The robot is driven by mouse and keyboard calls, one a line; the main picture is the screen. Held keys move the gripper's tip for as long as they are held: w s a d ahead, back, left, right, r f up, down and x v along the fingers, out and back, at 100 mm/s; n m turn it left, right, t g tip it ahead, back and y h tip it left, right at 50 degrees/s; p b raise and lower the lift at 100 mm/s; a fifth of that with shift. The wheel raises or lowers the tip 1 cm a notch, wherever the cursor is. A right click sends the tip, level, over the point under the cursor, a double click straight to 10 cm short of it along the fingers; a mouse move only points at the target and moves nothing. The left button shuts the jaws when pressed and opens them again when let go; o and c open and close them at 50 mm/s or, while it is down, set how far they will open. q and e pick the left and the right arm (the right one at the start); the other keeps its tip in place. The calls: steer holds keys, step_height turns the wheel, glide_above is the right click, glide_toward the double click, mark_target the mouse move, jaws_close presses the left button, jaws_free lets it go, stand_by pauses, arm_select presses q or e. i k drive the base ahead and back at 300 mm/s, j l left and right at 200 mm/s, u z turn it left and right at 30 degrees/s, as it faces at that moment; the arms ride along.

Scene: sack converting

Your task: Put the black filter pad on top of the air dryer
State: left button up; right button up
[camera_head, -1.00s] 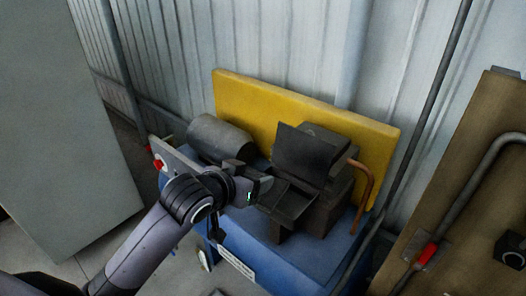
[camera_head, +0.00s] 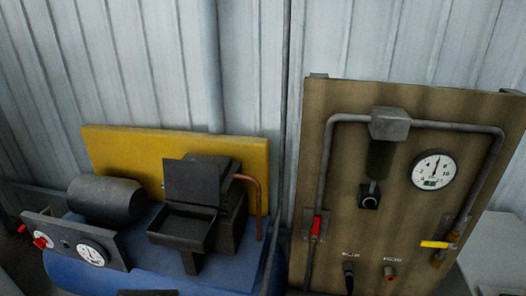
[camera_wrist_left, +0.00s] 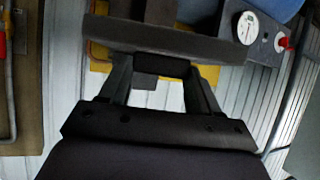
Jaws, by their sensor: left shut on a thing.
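My left gripper (camera_wrist_left: 158,68) shows in the left wrist view, shut on a flat dark slab, the black filter pad (camera_wrist_left: 205,42). The pad is seen nearly edge-on and sticks out past both fingers. It is clear of the surfaces around it. In the head view the left gripper cannot be made out; a dark edge (camera_head: 148,293) shows at the bottom, and I cannot tell what it is. My right gripper is in neither view. No thing is clearly the air dryer; a pale grey top (camera_head: 492,262) at the lower right may be part of it.
A blue compressor (camera_head: 105,273) carries a dark housing (camera_head: 182,226) with its lid up, a motor cylinder (camera_head: 106,200) and a gauge panel (camera_head: 70,240). A yellow board (camera_head: 125,145) stands behind. A brown panel (camera_head: 320,180) with pipes and a gauge (camera_head: 433,171) stands to the right.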

mark_target(491, 249)
steer(key=l+z, duration=0.2)
steer(key=z, duration=0.2)
steer(key=l+z, duration=0.2)
steer(key=z, duration=0.2)
steer(key=i+l+z, duration=0.1)
steer(key=l+z, duration=0.15)
steer(key=i+l+z, duration=0.2)
steer(key=l, duration=0.15)
steer(key=i+l+z, duration=0.1)
steer(key=l, duration=0.2)
steer(key=i+l+z, duration=0.15)
steer(key=l, duration=0.2)
steer(key=i+l, duration=0.2)
steer(key=l, duration=0.15)
steer(key=i+l, duration=0.15)
steer(key=l, duration=0.2)
steer(key=i+l, duration=0.2)
steer(key=l, duration=0.15)
